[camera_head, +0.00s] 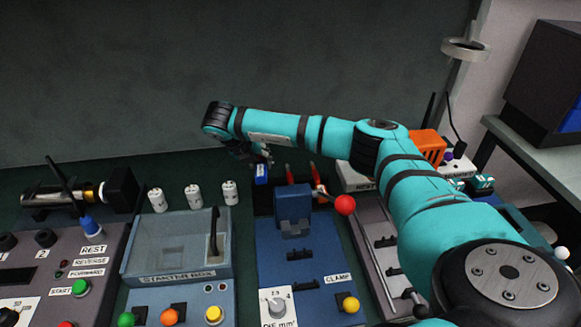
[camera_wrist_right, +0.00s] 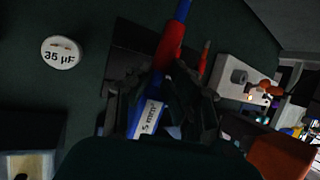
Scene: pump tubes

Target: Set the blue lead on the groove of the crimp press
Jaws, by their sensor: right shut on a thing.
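The crimp press (camera_head: 298,250) is a blue unit with an upright block, a lever with a red ball (camera_head: 345,204) and a die knob (camera_head: 276,301). Its groove appears to lie at the notch (camera_head: 295,230) in front of the block. My right gripper (camera_head: 257,157) is behind the press, just left of the block. It is shut on the blue lead (camera_head: 262,174), whose white size label shows in the right wrist view (camera_wrist_right: 147,117). The fingers hide part of the lead. My left gripper is not in view.
Red leads (camera_head: 289,174) stand close to the right of the blue one, at a dark holder (camera_wrist_right: 133,42). Several white capacitors (camera_head: 193,194) stand left, behind the starter box (camera_head: 178,265). An orange thing (camera_head: 428,143) stands behind my right arm.

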